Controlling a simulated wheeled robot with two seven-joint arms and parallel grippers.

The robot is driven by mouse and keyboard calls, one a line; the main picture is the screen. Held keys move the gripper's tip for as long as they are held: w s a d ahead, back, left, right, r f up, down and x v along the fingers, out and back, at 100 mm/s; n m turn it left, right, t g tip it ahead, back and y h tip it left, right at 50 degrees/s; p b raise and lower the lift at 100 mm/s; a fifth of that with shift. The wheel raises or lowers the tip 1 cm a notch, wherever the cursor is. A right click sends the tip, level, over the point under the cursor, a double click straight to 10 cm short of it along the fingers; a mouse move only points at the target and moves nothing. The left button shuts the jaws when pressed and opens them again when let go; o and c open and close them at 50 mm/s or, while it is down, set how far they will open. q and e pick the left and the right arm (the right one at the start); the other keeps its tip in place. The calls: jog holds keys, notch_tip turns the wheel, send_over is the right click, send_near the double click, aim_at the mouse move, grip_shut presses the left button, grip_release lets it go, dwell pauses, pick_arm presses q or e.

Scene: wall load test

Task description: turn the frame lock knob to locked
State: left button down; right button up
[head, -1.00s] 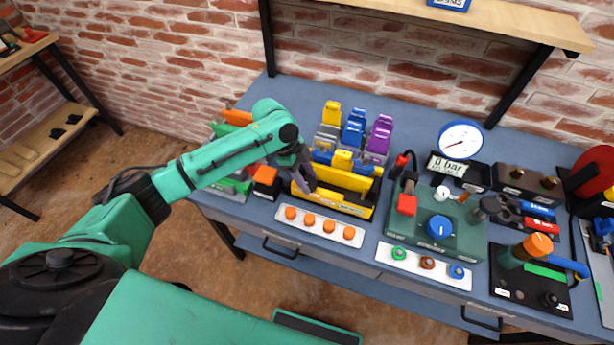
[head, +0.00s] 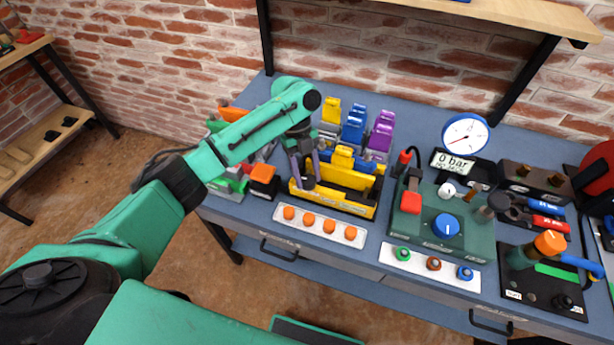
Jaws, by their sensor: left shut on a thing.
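The yellow frame (head: 345,204) stands on the blue bench, with a yellow bar and a blue piece inside it. My left gripper (head: 307,178) reaches down to the left part of the frame's front. It is shut on a small dark knob (head: 308,183) there, which appears to be the frame lock knob. The fingers cover much of the knob, so its pointer and setting cannot be read. My right gripper is not in view.
A white strip with orange buttons (head: 320,227) lies in front of the frame. An orange-and-black block (head: 263,180) stands close on its left. Coloured yellow, blue and purple blocks stand behind. A green box with a blue knob (head: 446,224) is to the right.

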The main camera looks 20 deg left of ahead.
pick_arm(q)
jog(key=shift+m, duration=0.3)
jog(key=shift+c, duration=1.5)
grip_release()
jog(key=v, duration=1.4)
jog(key=shift+r+b, duration=0.3)
jog(key=shift+b, duration=0.15)
jog(key=shift+w+d+f, duration=0.1)
